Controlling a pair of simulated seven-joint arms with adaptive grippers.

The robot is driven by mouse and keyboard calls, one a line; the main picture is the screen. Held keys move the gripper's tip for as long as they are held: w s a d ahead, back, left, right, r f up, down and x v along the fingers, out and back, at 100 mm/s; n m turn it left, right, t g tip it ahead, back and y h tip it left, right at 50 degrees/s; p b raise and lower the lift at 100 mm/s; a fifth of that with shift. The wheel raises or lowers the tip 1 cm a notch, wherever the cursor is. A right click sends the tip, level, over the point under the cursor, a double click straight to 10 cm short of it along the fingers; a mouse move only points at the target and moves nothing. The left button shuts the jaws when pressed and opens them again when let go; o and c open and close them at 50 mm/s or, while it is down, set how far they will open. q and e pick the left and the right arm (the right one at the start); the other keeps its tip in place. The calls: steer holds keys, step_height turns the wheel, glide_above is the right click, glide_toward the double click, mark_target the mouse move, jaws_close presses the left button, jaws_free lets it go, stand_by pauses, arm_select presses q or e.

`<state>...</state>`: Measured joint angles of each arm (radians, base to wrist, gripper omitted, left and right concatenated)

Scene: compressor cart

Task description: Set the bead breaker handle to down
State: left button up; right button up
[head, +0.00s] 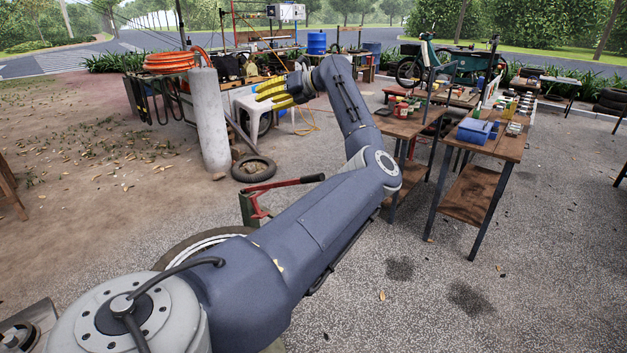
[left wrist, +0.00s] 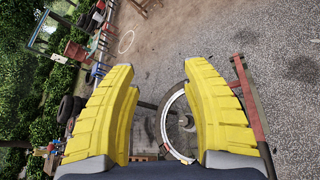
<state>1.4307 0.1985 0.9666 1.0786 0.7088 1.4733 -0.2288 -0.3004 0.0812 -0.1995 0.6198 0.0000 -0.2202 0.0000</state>
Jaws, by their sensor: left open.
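The bead breaker handle (head: 283,184) is a red lever with a black grip at its right end, slanting slightly up to the right in the head view. It rises from a red and green stand (head: 252,208), partly hidden behind my left arm. In the left wrist view the red handle (left wrist: 250,102) shows at the right, outside the fingers. My left gripper (head: 272,92) has yellow fingers, spread open and empty. It is up in the air, apart from the handle; the open fingers also fill the left wrist view (left wrist: 163,105). My right gripper is not in view.
A wheel with a pale rim (head: 205,240) lies beside the stand, partly behind my arm. A grey cylinder (head: 210,122) and a loose tire (head: 254,168) are beyond. Wooden work tables (head: 495,145) with a blue box (head: 474,131) stand at right. Paved ground at lower right is open.

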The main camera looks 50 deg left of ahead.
arm_select(q)
step_height(320, 180, down, 3)
steer(key=s+d+n+t+h, duration=0.1)
steer(key=n+h, duration=0.1)
steer(key=h, duration=0.1)
steer(key=n+t+h, duration=0.3)
steer(key=t+h, duration=0.4)
steer(key=h, duration=0.2)
glide_above(314, 179)
steer(key=s, duration=0.2)
step_height(314, 179, down, 7)
steer(key=w+f, duration=0.1)
steer(key=f, duration=0.4)
steer(key=w+a+f, duration=0.1)
steer(key=f, duration=0.5)
steer(key=w+f, duration=0.1)
steer(key=f, duration=0.5)
steer(key=shift+w+a, duration=0.1)
steer(key=shift+a, duration=0.2)
jaws_close()
